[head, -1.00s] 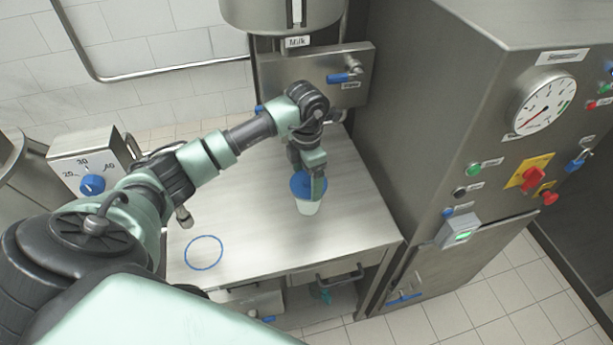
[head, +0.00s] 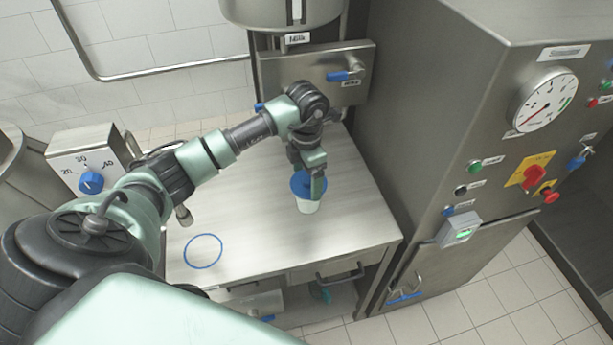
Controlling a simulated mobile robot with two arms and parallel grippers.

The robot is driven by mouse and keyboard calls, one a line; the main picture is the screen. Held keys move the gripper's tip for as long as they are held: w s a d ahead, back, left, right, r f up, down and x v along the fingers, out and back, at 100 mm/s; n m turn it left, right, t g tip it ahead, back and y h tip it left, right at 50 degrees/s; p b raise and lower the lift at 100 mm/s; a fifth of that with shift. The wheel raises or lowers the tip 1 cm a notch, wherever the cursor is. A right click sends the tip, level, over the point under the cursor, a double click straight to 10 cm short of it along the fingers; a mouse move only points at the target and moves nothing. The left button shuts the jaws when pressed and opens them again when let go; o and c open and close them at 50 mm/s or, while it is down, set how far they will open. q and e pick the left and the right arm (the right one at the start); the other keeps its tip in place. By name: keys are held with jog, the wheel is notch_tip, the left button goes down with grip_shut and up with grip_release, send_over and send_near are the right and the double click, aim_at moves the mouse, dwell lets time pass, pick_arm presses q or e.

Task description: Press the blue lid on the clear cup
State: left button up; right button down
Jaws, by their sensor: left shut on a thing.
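The clear cup (head: 308,207) stands on the metal table towards its right side, and looks whitish inside. The blue lid (head: 300,184) is at the cup's mouth; I cannot tell whether it is seated all round. My left gripper (head: 315,189) points down over the cup and is shut on the blue lid. Its fingers hide part of the lid and the far rim of the cup. My right gripper is not in view.
A blue ring (head: 203,251) is marked on the table (head: 262,225) at the front left. A milk dispenser with a blue-handled tap (head: 345,75) stands behind. A steel cabinet (head: 450,120) with buttons and a gauge rises at the right.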

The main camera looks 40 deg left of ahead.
pick_arm(q)
jog(key=shift+f, duration=0.15)
jog(key=o, duration=1.1)
jog(key=shift+w+r, duration=0.1)
jog(key=shift+r, duration=0.3)
notch_tip(320, 180, up, 5)
jog(key=shift+r+b, duration=0.2)
jog(key=shift+b, duration=0.7)
jog(key=shift+r, duration=0.75)
